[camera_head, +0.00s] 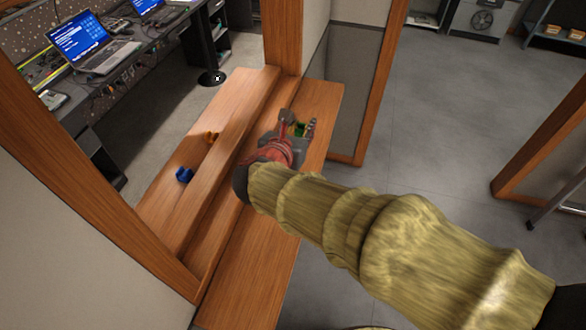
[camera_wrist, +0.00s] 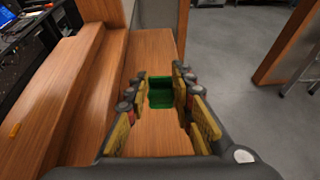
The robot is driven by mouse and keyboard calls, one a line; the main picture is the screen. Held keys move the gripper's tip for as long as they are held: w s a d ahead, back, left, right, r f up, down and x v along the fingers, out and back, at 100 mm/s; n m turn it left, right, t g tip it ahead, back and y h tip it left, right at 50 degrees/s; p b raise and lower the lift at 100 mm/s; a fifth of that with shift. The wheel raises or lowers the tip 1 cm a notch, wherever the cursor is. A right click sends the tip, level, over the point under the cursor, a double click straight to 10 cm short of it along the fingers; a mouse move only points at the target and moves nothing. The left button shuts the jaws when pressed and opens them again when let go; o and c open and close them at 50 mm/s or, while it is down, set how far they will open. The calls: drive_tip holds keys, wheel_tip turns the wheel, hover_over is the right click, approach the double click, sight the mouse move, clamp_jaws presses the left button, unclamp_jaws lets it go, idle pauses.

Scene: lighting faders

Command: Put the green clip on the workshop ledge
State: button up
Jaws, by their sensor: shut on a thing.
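The green clip (camera_head: 300,130) is between the fingertips of my gripper (camera_head: 298,124), which is shut on it. In the wrist view the green clip (camera_wrist: 160,97) sits at the far end between the two fingers (camera_wrist: 156,82), with the wood surface behind and below it. My gripper is over the right-hand, near-side board (camera_head: 318,98) of a stepped wooden ledge. I cannot tell whether the clip touches the wood.
A blue clip (camera_head: 184,175) and an orange clip (camera_head: 211,137) lie on the left-hand board; an orange piece shows in the wrist view (camera_wrist: 15,130). A wooden post (camera_head: 283,35) stands at the ledge's far end. Bare wood lies around the clips.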

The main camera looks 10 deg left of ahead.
drive_tip(key=s+a, duration=0.3)
drive_tip(key=a, duration=0.1)
drive_tip(key=f+b, duration=0.1)
drive_tip(key=f, duration=0.2)
drive_tip(key=f+b, duration=0.1)
drive_tip(key=f, duration=0.2)
drive_tip(key=f+b, duration=0.1)
drive_tip(key=f, duration=0.1)
drive_tip(key=shift+s+d+f, duration=0.1)
drive_tip(key=shift+d+f, duration=0.15)
drive_tip(key=shift+f, duration=0.15)
drive_tip(key=shift+f+n+b, duration=0.2)
drive_tip(key=shift+n+b, duration=0.1)
drive_tip(key=o, duration=0.8)
drive_tip(key=shift+o, duration=0.7)
